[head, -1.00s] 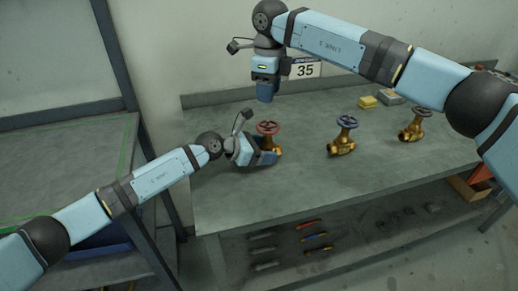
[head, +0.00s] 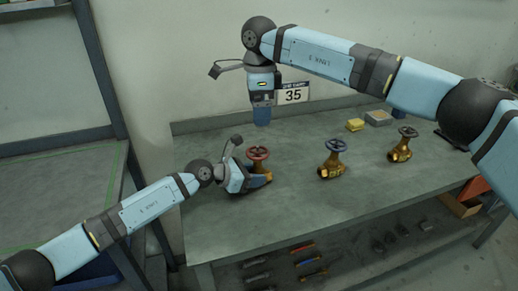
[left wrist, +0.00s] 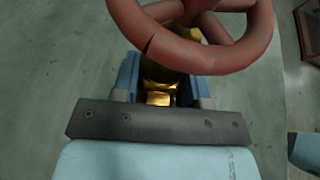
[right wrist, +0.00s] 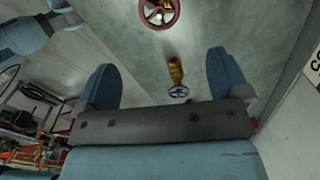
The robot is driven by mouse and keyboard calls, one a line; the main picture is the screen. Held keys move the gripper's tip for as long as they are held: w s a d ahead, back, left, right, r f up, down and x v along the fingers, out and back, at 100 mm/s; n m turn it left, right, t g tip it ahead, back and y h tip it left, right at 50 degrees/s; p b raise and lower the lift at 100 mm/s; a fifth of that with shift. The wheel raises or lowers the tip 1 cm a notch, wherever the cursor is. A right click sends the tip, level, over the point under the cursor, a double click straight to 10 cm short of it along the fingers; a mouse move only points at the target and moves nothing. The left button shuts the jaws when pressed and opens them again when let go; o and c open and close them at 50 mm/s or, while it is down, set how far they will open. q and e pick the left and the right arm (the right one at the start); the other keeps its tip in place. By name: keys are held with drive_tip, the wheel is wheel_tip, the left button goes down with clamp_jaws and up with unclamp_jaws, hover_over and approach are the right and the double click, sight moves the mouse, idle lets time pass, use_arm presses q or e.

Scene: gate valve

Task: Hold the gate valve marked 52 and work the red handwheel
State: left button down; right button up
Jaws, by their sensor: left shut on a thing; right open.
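A brass gate valve with a red handwheel (head: 258,153) stands on the bench at left. The red handwheel is also large at the top of the left wrist view (left wrist: 200,38), with the brass body (left wrist: 160,88) under it. My left gripper (head: 262,180) is shut on this valve's body, below the wheel, from the left. My right gripper (head: 262,115) is open and empty, pointing down above and behind the valve. In the right wrist view, the red wheel (right wrist: 157,12) lies beyond its spread fingers. I cannot read a 52 on the valve.
A brass valve with a blue handwheel (head: 335,146) and another with a dark wheel (head: 403,140) stand to the right. A wall sign (head: 293,93) reads 35. Bench space (head: 290,205) in front is clear.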

sight(260, 151)
wheel_tip(260, 151, down, 12)
drive_tip(key=shift+r, duration=0.1)
idle(0.4)
drive_tip(key=c, duration=0.9)
